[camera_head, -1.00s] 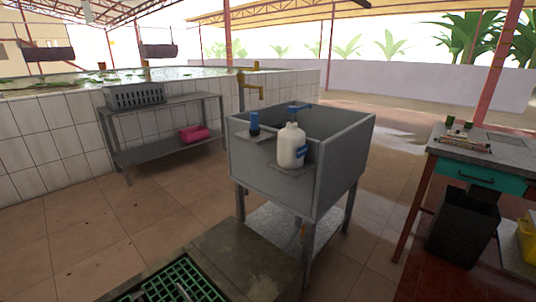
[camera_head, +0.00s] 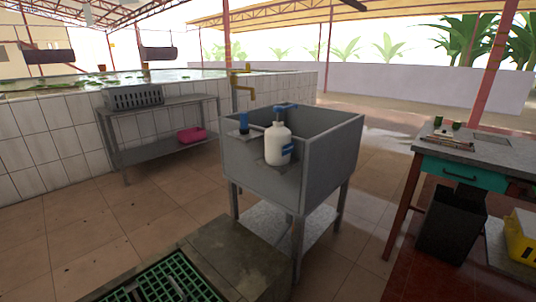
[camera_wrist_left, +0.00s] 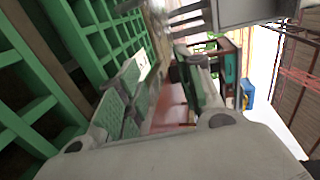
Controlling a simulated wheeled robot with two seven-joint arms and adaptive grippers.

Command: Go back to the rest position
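My left gripper (camera_wrist_left: 165,85) shows in the left wrist view with its two pads spread apart. The gap between them looks empty. A green lattice (camera_wrist_left: 90,45) fills the left of that view, beside the fingers. Neither gripper can be clearly made out in the head view, and my right gripper is in neither view.
A grey sink (camera_head: 325,160) with a white bottle (camera_head: 278,146) stands mid-view. A green grate (camera_head: 165,280) lies in front of it. A workbench (camera_head: 500,150), black bin (camera_head: 450,225) and yellow crate (camera_head: 520,240) stand right. Tiled floor (camera_head: 70,245) is open at left.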

